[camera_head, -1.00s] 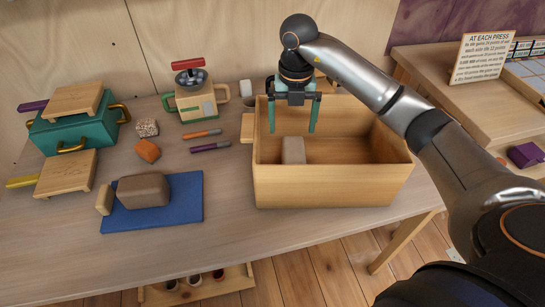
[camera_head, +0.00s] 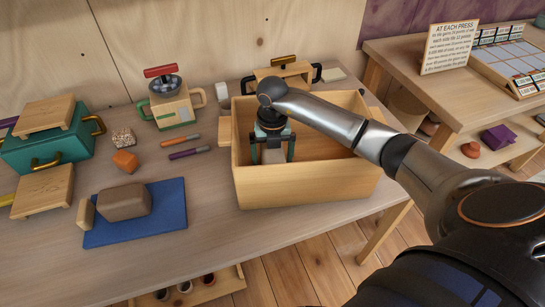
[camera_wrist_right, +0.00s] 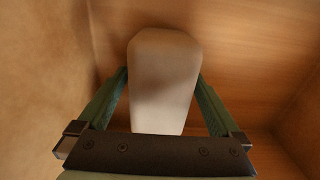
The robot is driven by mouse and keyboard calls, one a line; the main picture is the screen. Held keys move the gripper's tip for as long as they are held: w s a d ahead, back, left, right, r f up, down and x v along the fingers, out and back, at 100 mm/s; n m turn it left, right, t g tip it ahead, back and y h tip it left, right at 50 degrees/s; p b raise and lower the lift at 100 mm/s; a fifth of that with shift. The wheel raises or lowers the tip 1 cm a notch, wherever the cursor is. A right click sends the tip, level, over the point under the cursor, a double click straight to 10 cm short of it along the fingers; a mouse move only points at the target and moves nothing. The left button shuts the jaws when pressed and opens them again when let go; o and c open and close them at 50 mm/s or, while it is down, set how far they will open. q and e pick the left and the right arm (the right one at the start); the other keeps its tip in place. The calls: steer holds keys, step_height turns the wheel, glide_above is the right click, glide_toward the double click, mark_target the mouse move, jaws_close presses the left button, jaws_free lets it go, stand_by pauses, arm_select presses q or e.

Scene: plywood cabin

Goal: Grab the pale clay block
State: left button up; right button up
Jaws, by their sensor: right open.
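The pale clay block (camera_wrist_right: 163,75) stands inside the open wooden box (camera_head: 305,190), near its left end. In the head view the block (camera_head: 274,156) is partly hidden by my right gripper (camera_head: 272,158). My right gripper reaches down into the box with its fingers open, one on each side of the block. In the right wrist view the block lies between the two green fingers (camera_wrist_right: 162,88). A narrow gap seems to show near the fingertips; I cannot tell whether either finger touches it. My left gripper is not in view.
A blue mat (camera_head: 168,224) with a brown block (camera_head: 124,202) lies left of the box. The box walls stand close around my right gripper.

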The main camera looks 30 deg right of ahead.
jaws_close()
stand_by(0.8)
steer(key=shift+w+r, duration=0.1)
steer(key=shift+r, duration=0.05)
